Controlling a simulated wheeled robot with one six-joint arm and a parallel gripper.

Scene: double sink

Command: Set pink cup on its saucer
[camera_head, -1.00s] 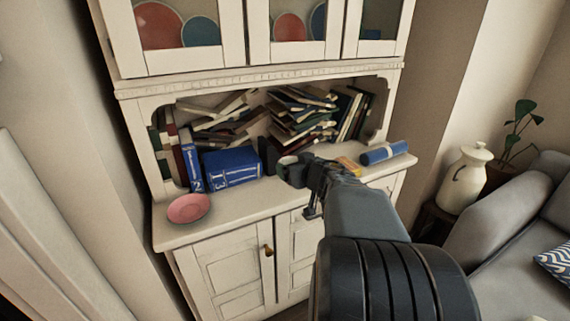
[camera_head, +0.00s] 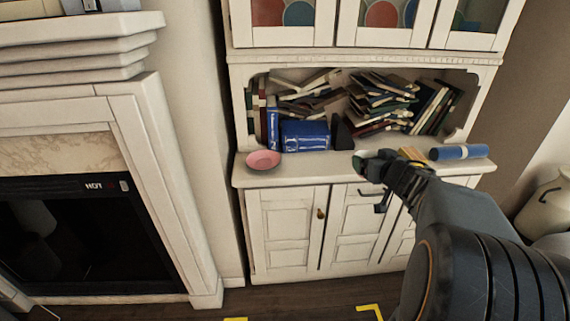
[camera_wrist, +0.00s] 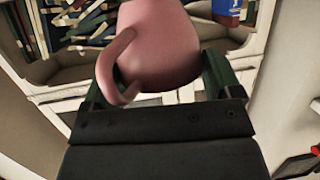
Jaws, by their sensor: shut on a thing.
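The pink cup (camera_wrist: 165,45) fills the top middle of the wrist view, its curved handle on the left. My gripper (camera_wrist: 155,82) is shut on the cup, with a finger on either side of its body. In the head view my gripper (camera_head: 368,162) is at the counter front, right of the saucer and clearly apart from it; the cup cannot be made out there. The pink saucer (camera_head: 263,159) lies at the left end of the cabinet counter and looks empty. The cup's base is not clearly seen.
Blue books (camera_head: 304,136) stand behind and right of the saucer, with a dark bookend (camera_head: 341,133) beside them. A blue roll (camera_head: 459,152) lies at the counter's right. A fireplace (camera_head: 150,190) stands left of the cabinet. The counter between saucer and gripper looks clear.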

